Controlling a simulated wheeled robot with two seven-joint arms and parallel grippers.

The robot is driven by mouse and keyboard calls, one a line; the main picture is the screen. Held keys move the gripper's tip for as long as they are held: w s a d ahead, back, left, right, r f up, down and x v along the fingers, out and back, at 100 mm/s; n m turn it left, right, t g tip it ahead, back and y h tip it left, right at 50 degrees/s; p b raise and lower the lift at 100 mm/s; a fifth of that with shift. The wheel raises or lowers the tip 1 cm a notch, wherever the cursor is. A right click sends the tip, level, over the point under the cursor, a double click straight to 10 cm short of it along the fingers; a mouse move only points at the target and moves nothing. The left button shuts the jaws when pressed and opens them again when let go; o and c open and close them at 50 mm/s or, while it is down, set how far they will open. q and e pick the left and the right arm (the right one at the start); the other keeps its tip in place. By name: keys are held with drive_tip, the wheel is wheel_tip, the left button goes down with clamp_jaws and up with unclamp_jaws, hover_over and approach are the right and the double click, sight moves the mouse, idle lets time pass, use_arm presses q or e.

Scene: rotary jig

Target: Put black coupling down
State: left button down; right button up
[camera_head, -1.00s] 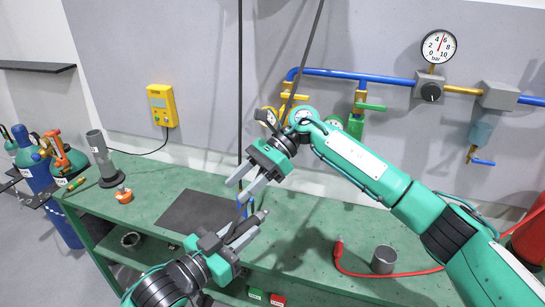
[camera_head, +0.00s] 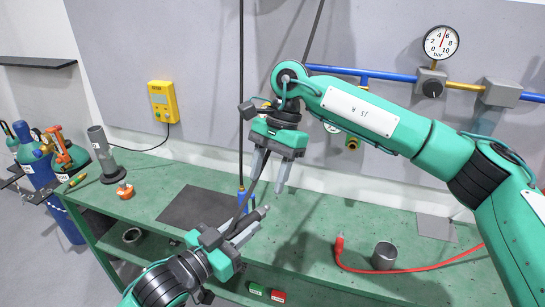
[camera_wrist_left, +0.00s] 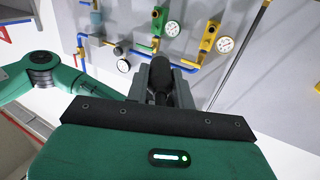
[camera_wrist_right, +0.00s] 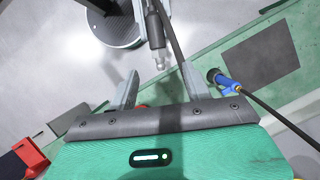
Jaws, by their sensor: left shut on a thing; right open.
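The black coupling (camera_wrist_left: 161,72) is a dark cylinder between the fingers of my left gripper (camera_head: 248,224), which is shut on it above the bench. Its slim metal tip (camera_wrist_right: 159,61) shows in the right wrist view and sticks out past the left fingers, apart from the bench top. My right gripper (camera_head: 268,183) is open and empty, fingers pointing down, just above and right of the coupling. In the right wrist view, the coupling lies beyond the gap between the right fingers (camera_wrist_right: 160,85). The left fingers hide part of the coupling.
A blue coupling (camera_wrist_right: 222,80) on a hanging black hose stands at the dark mat (camera_head: 193,210). Another dark hose (camera_head: 313,35) slants down past my grippers. Bench (camera_head: 315,222) between is clear.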

sight(259, 208)
drive_tip(key=x, duration=0.7)
drive_tip(key=shift+s+f, duration=0.15)
drive_tip(key=shift+f, duration=0.1)
drive_tip(key=c, duration=1.1)
use_arm(q)
drive_tip(key=c, duration=1.1)
unclamp_jaws()
drive_tip(key=shift+s, duration=0.1)
